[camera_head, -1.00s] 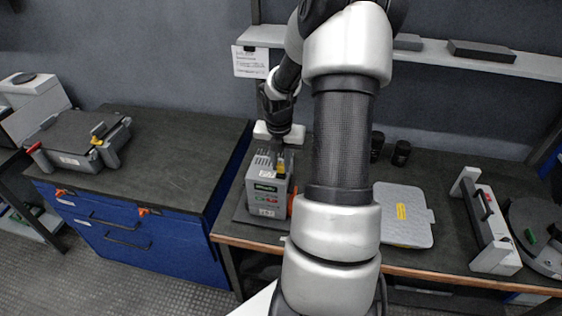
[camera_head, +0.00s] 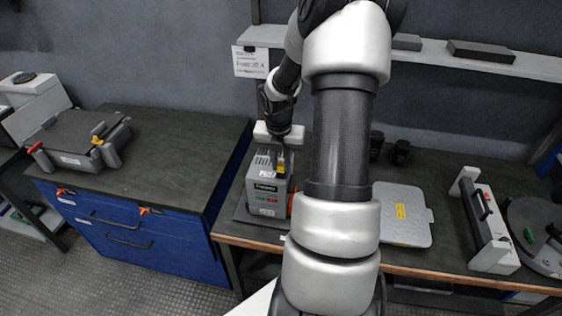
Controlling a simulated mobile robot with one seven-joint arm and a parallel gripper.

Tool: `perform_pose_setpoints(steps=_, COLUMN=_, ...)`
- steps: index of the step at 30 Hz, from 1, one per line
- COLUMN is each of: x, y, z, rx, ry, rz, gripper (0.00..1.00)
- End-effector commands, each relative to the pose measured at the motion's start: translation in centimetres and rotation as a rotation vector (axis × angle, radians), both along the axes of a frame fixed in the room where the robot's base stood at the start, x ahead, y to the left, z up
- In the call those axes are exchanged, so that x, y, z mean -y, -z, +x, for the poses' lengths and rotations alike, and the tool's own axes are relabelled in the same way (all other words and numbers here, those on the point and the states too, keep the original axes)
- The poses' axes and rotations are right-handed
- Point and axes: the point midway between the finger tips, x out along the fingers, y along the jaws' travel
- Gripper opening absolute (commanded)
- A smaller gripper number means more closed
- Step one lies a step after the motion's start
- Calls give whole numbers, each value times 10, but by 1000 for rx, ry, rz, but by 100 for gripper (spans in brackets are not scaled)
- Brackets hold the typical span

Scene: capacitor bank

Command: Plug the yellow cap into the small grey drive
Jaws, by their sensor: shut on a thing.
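The yellow cap (camera_head: 281,167) shows as a small yellow patch at the drive's top right. My gripper (camera_head: 279,150) points down over the drive and is shut on the yellow cap. The cap is at or just above the drive's top; I cannot tell whether it is seated. The fingertips are small and dark here.
My arm hides the bench's middle. A grey plate with a yellow label (camera_head: 403,216) lies right of it, with dark cylinders (camera_head: 400,152) behind. A white-framed unit (camera_head: 488,228) stands further right. The shelf (camera_head: 480,58) runs above. A grey device (camera_head: 82,140) sits on the left cabinet.

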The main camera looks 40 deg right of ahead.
Motion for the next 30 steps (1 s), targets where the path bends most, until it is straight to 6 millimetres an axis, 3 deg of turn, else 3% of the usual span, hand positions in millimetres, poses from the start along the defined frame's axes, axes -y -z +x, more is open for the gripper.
perform_pose_setpoints(steps=29, x=0, y=13, z=0, rx=0, ry=-1, rz=0, gripper=0)
perform_pose_setpoints(steps=30, x=0, y=12, z=0, rx=1, ry=-1, rz=-1, gripper=24)
